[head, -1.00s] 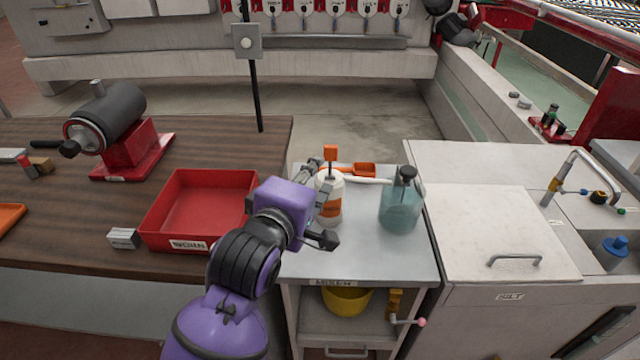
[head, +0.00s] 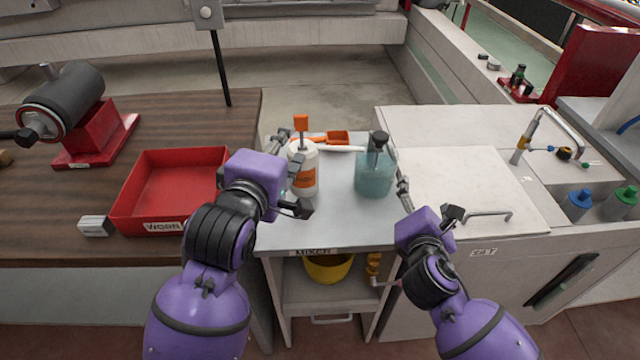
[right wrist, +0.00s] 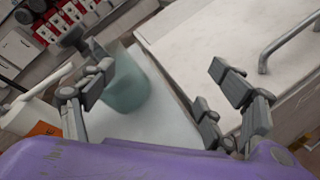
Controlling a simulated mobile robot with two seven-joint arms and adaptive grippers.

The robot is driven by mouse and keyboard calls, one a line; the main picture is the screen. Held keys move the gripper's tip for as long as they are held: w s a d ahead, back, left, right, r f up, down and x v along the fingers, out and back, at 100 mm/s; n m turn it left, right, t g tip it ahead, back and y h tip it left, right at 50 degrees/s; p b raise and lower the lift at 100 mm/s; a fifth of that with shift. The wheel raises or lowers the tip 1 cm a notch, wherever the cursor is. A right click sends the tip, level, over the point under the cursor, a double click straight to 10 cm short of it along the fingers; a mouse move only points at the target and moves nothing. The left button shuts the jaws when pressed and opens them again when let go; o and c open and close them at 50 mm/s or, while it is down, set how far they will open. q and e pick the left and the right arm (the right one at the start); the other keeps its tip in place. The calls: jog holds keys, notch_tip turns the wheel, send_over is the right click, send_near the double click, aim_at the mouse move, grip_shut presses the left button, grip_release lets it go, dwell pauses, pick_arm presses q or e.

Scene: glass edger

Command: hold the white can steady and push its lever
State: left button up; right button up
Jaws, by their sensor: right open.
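The white can (head: 304,172) has an orange label and an orange lever (head: 301,123) on top. It stands upright on the grey cart. Part of it shows at the left edge of the right wrist view (right wrist: 22,122). My left gripper (head: 293,174) is at the can's left side, its fingers close to the can. Whether they grip it is not clear. My right gripper (head: 429,199) is open and empty, right of the teal bottle and apart from the can. Its spread fingers (right wrist: 165,100) show in the right wrist view.
The teal bottle (head: 375,172) with a dark top stands between the can and my right gripper. A red tray (head: 128,198) is left; a white lidded cabinet (head: 470,190) is right. The cart's front top (head: 335,222) is clear.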

aim_at(304, 166)
jog(key=w+a+n+t+y, duration=0.1)
jog(key=a+n+y, duration=0.1)
jog(key=a, duration=0.3)
jog(key=w+a+n+y, duration=0.1)
jog(key=a+n+y, duration=0.1)
jog(key=a+n, duration=0.1)
jog(key=w+a+n+t+y, duration=0.1)
jog(key=a+n+y, duration=0.1)
jog(key=a, duration=0.4)
jog(key=shift+w+a+n+t+y, duration=0.3)
jog(key=shift+w+y, duration=0.05)
jog(key=shift+y, duration=0.05)
jog(key=w+a+n+y, duration=0.1)
jog(key=a+n, duration=0.1)
jog(key=n, duration=0.1)
jog(key=w+a+n+y, duration=0.1)
jog(key=a+n+y, duration=0.1)
jog(key=w+a+n+y, duration=0.1)
jog(key=a+n+y, duration=0.1)
jog(key=a+n, duration=0.1)
jog(key=shift+f+n+g, duration=0.3)
jog(key=shift+g, duration=0.1)
jog(key=shift+w+a+n+y, duration=0.2)
jog(key=shift+a+n+y, duration=0.1)
jog(key=x, duration=0.7)
jog(key=shift+w+f, duration=0.1)
jog(key=shift+w, duration=0.1)
jog(key=c, duration=1.4)
jog(key=o, duration=0.7)
jog(key=c, duration=0.5)
